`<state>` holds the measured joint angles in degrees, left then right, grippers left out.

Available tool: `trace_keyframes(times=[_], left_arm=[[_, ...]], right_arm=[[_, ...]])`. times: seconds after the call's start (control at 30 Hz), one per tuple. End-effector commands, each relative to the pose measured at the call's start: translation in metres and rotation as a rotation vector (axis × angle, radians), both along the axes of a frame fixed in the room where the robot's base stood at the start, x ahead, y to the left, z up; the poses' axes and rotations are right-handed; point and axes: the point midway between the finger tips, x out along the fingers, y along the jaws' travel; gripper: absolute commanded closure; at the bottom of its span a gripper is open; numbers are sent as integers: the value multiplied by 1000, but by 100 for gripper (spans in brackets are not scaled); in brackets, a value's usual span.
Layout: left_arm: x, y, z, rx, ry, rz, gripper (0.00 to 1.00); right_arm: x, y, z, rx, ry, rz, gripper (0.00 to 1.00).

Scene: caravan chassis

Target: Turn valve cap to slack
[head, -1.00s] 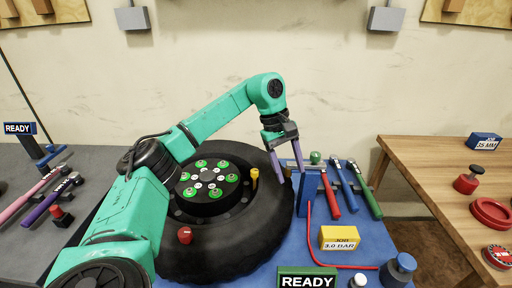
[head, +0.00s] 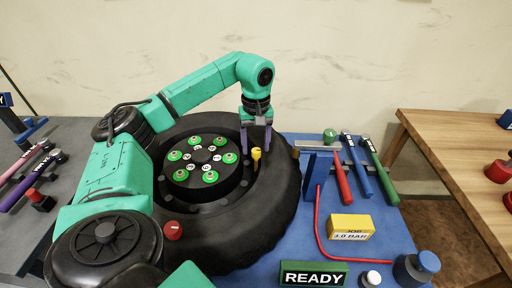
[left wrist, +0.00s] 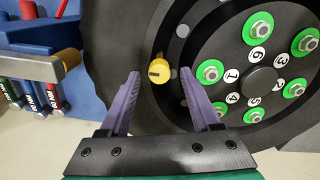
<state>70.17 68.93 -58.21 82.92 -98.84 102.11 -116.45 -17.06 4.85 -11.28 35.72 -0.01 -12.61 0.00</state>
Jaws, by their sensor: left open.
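The yellow valve cap (head: 256,153) stands on the wheel near the inner edge of the black tyre (head: 270,205), right of the hub. It also shows in the left wrist view (left wrist: 159,71), with a dark slot line across its top. My left gripper (head: 256,148) is open, its purple fingers pointing down at the cap. In the left wrist view the cap lies beyond the fingertips (left wrist: 162,76), roughly centred between them. I cannot tell whether the fingers reach down around it. My right gripper is not in view.
The hub (head: 207,170) carries several green-ringed nuts and numbered discs. A red knob (head: 173,230) sits on the tyre. A blue stand (head: 317,170), coloured torque wrenches (head: 358,165), a yellow job block (head: 350,227) and a green READY sign (head: 314,274) occupy the blue mat.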

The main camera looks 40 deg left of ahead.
Motion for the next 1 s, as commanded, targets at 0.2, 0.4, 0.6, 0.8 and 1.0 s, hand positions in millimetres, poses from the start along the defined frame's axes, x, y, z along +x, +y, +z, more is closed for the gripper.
trace_keyframes(times=[0.2, 0.4, 0.6, 0.8, 1.0], left_arm=[[0, 0, -11, -1, 0, 0, 36], [0, 0, -10, -1, 0, 0, 63], [0, 0, -10, -1, 0, 0, 100], [0, 0, -10, -1, 0, 14, 100], [0, 0, -9, -1, 1, 81, 100]], right_arm=[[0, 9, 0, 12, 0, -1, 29], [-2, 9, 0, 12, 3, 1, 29], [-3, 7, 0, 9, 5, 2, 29], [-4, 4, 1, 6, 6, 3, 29], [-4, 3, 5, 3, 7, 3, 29]])
